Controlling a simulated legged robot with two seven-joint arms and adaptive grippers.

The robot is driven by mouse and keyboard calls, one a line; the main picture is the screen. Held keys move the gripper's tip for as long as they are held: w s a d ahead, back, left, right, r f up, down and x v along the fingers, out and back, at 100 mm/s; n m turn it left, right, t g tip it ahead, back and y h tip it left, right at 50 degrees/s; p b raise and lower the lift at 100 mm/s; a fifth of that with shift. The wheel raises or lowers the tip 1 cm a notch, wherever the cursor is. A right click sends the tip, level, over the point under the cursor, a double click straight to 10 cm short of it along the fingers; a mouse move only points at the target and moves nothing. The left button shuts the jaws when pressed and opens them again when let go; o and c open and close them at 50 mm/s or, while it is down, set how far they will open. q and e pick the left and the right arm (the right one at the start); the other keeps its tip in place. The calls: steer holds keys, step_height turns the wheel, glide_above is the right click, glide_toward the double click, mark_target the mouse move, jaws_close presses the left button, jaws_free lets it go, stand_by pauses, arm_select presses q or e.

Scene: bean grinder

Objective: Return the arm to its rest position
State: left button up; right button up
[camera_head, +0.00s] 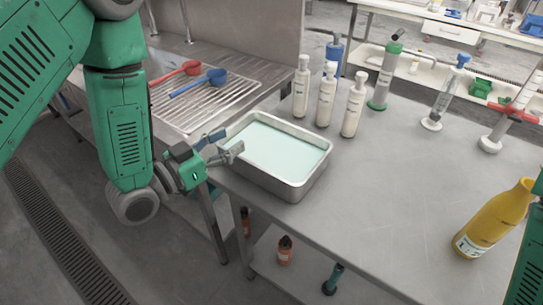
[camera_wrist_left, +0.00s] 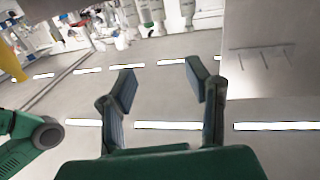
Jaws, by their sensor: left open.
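My left arm (camera_head: 122,125) is green and comes in from the left, bent downward at the table's left edge. My left gripper (camera_head: 230,145) is open, with nothing seen between its fingers. It overlaps the left rim of a metal tray (camera_head: 312,180) in the head view; I cannot tell whether it touches it. The left wrist view shows the two dark fingers (camera_wrist_left: 160,85) spread apart and empty. Part of my right arm (camera_head: 530,260) shows at the right edge; its gripper is out of view.
The tray holds pale green liquid. White bottles (camera_head: 326,95) stand behind it. A yellow bottle (camera_head: 495,220) stands at the right. A sink drainer (camera_head: 205,100) holds red and blue scoops. Orange bottles (camera_head: 285,250) sit on the lower shelf. The table's middle is clear.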

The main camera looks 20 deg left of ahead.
arm_select(q)
steer(key=shift+s, duration=0.2)
steer(key=f, duration=0.2)
steer(key=s+f+g+y, duration=0.1)
steer(key=f, duration=0.1)
steer(key=f+n+g+y, duration=0.1)
steer(key=f, duration=0.1)
steer(key=shift+s+a, duration=0.25)
steer(key=shift+s, duration=0.05)
steer(key=s+a+f+n+g+y, duration=0.2)
steer(key=s+f+g+y, duration=0.15)
steer(key=s+f, duration=0.45)
steer(key=s+a+f+n+g+y, duration=0.1)
steer(key=s+f+g, duration=0.3)
steer(key=s, duration=0.4)
steer(key=s+a+f+n+g+y, duration=0.1)
steer(key=s+a+f+g+y, duration=0.1)
steer(key=s+f+g, duration=0.3)
steer(key=s+f, duration=0.2)
steer(key=s, duration=0.2)
steer(key=shift+a+f+b, duration=0.15)
steer(key=shift+b, duration=0.25)
